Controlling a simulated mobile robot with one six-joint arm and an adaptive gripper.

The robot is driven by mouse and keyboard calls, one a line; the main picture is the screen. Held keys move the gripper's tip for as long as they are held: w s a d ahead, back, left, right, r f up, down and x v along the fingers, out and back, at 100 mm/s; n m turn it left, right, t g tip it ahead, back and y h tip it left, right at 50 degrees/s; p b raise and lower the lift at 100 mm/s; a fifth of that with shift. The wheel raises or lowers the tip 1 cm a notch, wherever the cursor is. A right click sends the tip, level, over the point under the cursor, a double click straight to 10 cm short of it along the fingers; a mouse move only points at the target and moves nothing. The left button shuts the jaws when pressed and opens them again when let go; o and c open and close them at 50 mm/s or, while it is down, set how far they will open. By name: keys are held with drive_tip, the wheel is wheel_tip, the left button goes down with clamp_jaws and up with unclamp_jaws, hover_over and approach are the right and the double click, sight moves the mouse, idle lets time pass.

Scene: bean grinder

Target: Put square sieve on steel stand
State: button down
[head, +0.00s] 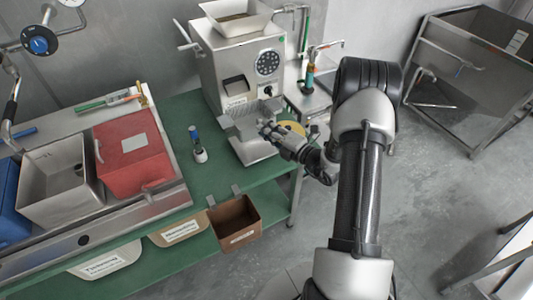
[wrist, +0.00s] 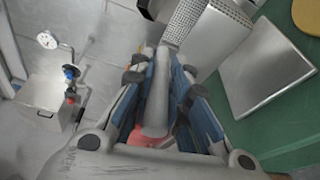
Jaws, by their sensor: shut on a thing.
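My gripper (head: 270,131) is over the green bench in front of the grinder, by the low steel piece there. In the wrist view my gripper (wrist: 160,88) is shut on a smooth grey bar, which looks like the handle of the square sieve. Perforated metal that looks like the square sieve (wrist: 186,20) shows just beyond the fingertips; its outline is partly hidden. A flat steel plate (wrist: 265,72), which may be the steel stand, lies on green to the right. In the head view a low steel piece (head: 254,150) lies below the gripper. Whether sieve and stand touch, I cannot tell.
The steel grinder (head: 235,70) stands behind my gripper. A yellow disc (head: 294,128) lies to its right. Left on the green bench (head: 200,110) are a small blue-topped bottle (head: 197,146), a red bin (head: 133,150) and a steel basin (head: 60,175). A brown box (head: 234,224) hangs at the front edge.

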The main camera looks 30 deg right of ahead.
wheel_tip(320, 180, down, 10)
drive_tip(key=b, duration=0.2)
drive_tip(key=shift+f, duration=0.15)
drive_tip(key=c, duration=1.5)
unclamp_jaws()
drive_tip(key=shift+f+b, duration=0.1)
drive_tip(key=shift+b, duration=0.2)
drive_tip(key=shift+c, duration=0.2)
